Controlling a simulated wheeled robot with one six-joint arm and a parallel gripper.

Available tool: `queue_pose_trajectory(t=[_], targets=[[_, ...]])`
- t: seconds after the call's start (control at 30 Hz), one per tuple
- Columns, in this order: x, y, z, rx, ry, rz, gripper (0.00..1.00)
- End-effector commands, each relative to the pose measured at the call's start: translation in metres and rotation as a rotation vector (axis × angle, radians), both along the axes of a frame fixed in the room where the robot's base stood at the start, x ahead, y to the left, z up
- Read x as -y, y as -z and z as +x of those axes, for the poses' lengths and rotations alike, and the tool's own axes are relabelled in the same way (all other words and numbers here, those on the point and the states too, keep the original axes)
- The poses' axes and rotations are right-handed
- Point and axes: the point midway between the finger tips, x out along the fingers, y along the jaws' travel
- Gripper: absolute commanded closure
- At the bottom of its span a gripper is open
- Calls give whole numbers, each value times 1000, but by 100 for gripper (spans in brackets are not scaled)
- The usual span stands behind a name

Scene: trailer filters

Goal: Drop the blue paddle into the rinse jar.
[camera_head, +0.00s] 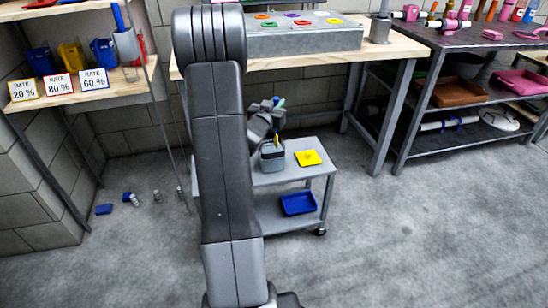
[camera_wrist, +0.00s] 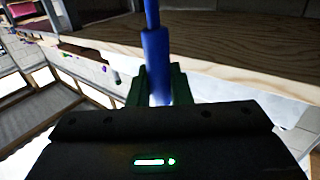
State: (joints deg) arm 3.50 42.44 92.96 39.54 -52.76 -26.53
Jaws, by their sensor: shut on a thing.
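My gripper (camera_head: 265,118) is held above the small grey cart, partly behind my own arm. In the wrist view its green fingers (camera_wrist: 160,88) are shut on the blue paddle (camera_wrist: 156,45), around its shaft. The paddle's far end runs out of the top of that view. In the head view a small blue tip (camera_head: 276,100) shows above the gripper. A grey open container (camera_head: 272,158) stands on the cart top, just below the gripper, with a thin yellow thing in it. I cannot tell whether this container is the rinse jar.
The grey cart (camera_head: 318,176) carries a yellow square (camera_head: 307,158) on top and a blue tray (camera_head: 298,204) below. A wooden workbench (camera_head: 395,48) stands behind, with a metal cylinder (camera_head: 378,29) on it. Small blue and grey pieces lie on the floor at left. The floor at right is clear.

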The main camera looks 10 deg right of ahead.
Motion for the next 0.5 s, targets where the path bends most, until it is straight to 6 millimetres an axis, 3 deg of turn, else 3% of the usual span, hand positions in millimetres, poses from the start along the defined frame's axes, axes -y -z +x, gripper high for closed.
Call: queue_pose_trajectory(t=[0.3, 0.5], targets=[[0, 41, 0, -1, 1, 0, 100], [0, 49, 0, 0, 0, 0, 100]])
